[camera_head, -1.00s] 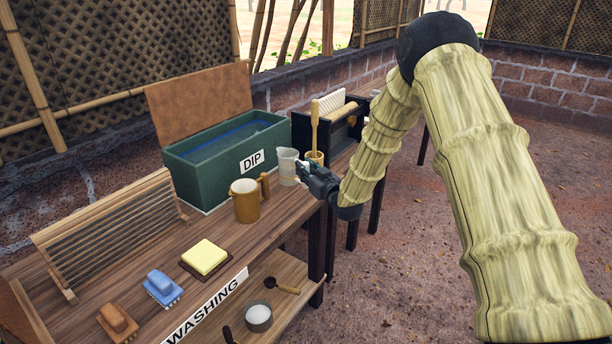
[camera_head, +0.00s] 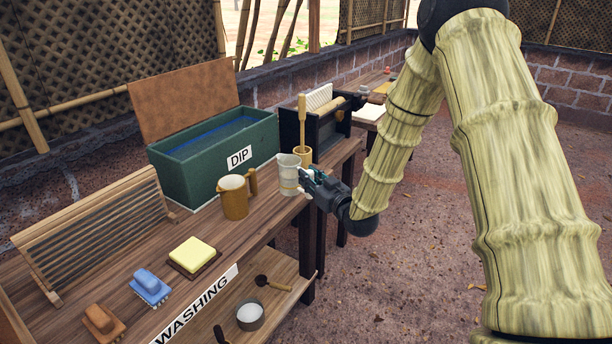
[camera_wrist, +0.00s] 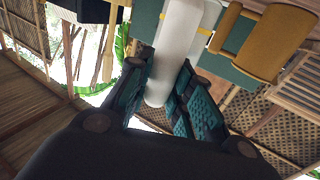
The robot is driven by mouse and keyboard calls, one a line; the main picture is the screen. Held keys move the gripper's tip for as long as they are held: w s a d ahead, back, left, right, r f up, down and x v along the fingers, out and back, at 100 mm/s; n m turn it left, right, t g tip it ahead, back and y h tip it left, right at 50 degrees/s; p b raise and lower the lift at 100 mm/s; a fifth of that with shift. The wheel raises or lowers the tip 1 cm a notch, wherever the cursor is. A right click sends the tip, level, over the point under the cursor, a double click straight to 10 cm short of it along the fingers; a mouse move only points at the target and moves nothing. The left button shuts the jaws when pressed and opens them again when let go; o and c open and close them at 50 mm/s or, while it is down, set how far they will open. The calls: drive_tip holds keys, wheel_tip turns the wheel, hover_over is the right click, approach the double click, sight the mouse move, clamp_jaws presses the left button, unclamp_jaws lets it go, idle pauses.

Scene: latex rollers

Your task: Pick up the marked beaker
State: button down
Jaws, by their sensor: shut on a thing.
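The beaker (camera_head: 288,176) is a pale, translucent cup with a faint band around it. It stands upright at the right end of the washing table, to the right of the brown jug. My gripper (camera_head: 305,183) reaches it from the right and is shut on its side. In the wrist view the beaker (camera_wrist: 178,50) lies between the two teal-padded fingers (camera_wrist: 160,90). Whether its base touches the table or is slightly above it, I cannot tell.
The brown jug (camera_head: 234,198) stands close to the left of the beaker. The green DIP tank (camera_head: 205,170) is behind.

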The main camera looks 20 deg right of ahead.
drive_tip(key=shift+s, duration=2.1)
drive_tip(key=w+a+r+p, duration=0.7)
drive_tip(key=w+r, duration=0.2)
drive_tip(key=w, duration=0.1)
drive_tip(key=w+a+r+p, duration=0.7)
drive_tip(key=w+r, duration=0.3)
drive_tip(key=shift+w+r+g, duration=0.2)
drive_tip(key=shift+w+g, duration=0.05)
drive_tip(key=shift+g, duration=0.05)
drive_tip(key=p, duration=0.2)
drive_tip(key=shift+r+g+p, duration=0.1)
drive_tip(key=shift+g+p, duration=0.2)
drive_tip(key=shift+p, duration=0.05)
drive_tip(key=shift+s+d+f+g+h+p, duration=0.1)
drive_tip(key=shift+f+g+h+p, duration=0.3)
drive_tip(key=shift+p, duration=0.55)
drive_tip(key=shift+r, duration=0.15)
